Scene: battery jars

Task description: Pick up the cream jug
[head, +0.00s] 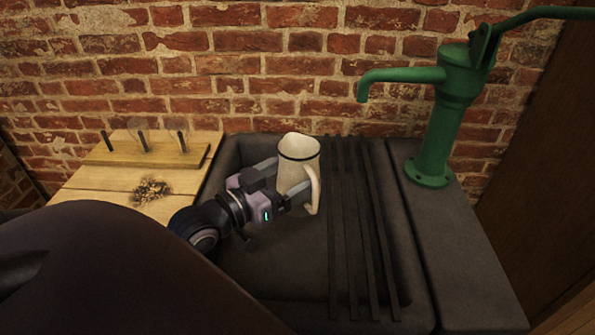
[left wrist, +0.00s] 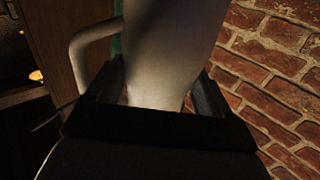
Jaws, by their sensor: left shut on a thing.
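The cream jug (head: 298,163) is tall with a dark band near the rim and a handle on its right. It stands about upright in or over the dark stone sink (head: 270,262). My left gripper (head: 283,190) comes at it from the left and is shut on its body, one finger on each side. In the left wrist view the jug (left wrist: 168,50) fills the space between the two fingers (left wrist: 155,100), with its handle to the left. I cannot tell whether the jug's base touches the sink. My right gripper is not in view.
Dark bars (head: 352,230) run across the sink just right of the jug. A green hand pump (head: 440,120) stands on the right ledge. A wooden board (head: 150,150) with dark pegs lies at the left, on a wooden top. A brick wall (head: 250,60) closes off the back.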

